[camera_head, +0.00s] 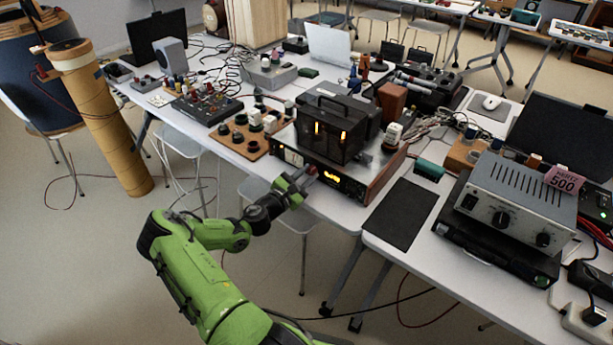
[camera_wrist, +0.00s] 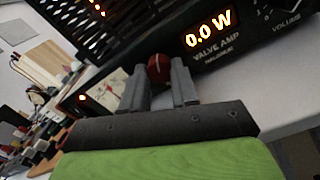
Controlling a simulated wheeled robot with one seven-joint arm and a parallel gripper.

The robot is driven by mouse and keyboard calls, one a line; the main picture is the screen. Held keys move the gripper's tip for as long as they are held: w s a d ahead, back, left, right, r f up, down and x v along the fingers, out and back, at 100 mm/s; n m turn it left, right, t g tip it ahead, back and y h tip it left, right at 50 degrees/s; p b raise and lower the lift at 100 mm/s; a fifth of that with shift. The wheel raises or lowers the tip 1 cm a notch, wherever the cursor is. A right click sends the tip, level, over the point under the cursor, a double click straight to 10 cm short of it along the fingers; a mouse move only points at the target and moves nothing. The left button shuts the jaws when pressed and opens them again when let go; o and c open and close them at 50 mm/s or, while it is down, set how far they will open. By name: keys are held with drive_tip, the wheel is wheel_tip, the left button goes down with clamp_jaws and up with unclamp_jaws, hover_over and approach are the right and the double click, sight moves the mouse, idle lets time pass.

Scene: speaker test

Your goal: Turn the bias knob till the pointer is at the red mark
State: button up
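The valve amplifier (camera_head: 374,172) stands at the table's front edge, with two glowing tubes behind a dark cage on top. Its front (camera_wrist: 222,57) in the wrist view shows a lit display reading 0.0 W. A round dark-red knob (camera_wrist: 158,68) lies between the fingertips of my gripper (camera_wrist: 160,82), one finger on each side. I cannot tell whether both fingers press on it. A pale meter (camera_wrist: 103,88) shows left of the fingers; its pointer and red mark are not readable. In the head view my gripper (camera_head: 303,180) is at the amplifier's front, hiding part of it.
A wooden board (camera_head: 236,139) with several knobs and tubes is left of the amplifier. A black mat (camera_head: 402,214) and a grey bench unit (camera_head: 522,197) are to the right. A white stool (camera_head: 255,190) stands below the table edge.

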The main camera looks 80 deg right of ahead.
clamp_jaws()
drive_tip(key=m, duration=0.3)
drive_tip(key=shift+b, duration=0.3)
drive_tip(key=o, duration=0.8)
unclamp_jaws()
drive_tip(key=p+v, duration=0.2)
drive_tip(key=v, duration=1.3)
drive_tip(key=shift+w+a+p, duration=0.25)
drive_tip(key=shift+a+p, duration=0.1)
drive_tip(key=shift+p, duration=0.05)
drive_tip(key=shift+m, duration=0.3)
